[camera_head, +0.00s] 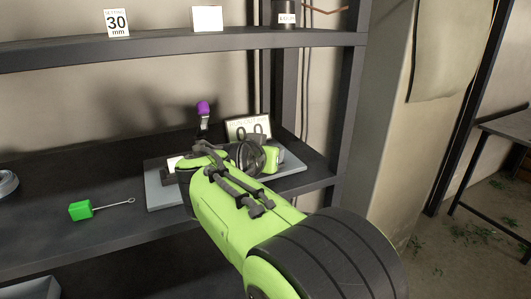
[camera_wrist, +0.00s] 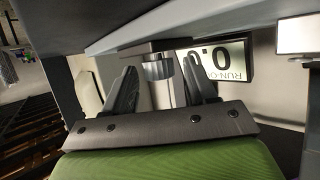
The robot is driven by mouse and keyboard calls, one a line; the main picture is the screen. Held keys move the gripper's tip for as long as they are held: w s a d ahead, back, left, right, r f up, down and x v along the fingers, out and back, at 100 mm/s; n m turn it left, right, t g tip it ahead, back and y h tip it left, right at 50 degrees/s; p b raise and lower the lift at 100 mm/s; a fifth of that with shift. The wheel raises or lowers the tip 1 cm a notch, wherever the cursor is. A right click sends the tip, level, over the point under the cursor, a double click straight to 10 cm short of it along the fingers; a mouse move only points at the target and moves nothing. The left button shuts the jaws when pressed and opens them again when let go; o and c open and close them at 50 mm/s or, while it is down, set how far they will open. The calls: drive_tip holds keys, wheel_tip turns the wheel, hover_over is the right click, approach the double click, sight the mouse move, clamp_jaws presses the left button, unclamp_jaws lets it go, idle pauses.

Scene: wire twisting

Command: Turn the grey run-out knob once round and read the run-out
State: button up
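The grey run-out knob (camera_wrist: 158,70) is a short metallic cylinder in the wrist view. My gripper (camera_wrist: 160,80) has its two dark fingers spread, one on each side of the knob, with a visible gap on both sides. In the head view my green arm reaches over the grey base plate (camera_head: 160,190) and hides the knob. The display's upper part (camera_head: 248,125) shows behind the arm, its digits unreadable there.
A green block with a wire hook (camera_head: 81,210) lies on the shelf (camera_head: 120,232) left of the plate. A purple-topped item (camera_head: 203,108) stands behind the plate. An upper shelf (camera_head: 160,47) carries a "30 mm" card (camera_head: 117,23). A post bounds the right.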

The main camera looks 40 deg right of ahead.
drive_tip(key=p+v, duration=0.2)
drive_tip(key=v, duration=1.3)
drive_tip(key=shift+s+a+r, duration=0.1)
drive_tip(key=shift+s+a, duration=0.05)
drive_tip(key=shift+a, duration=0.2)
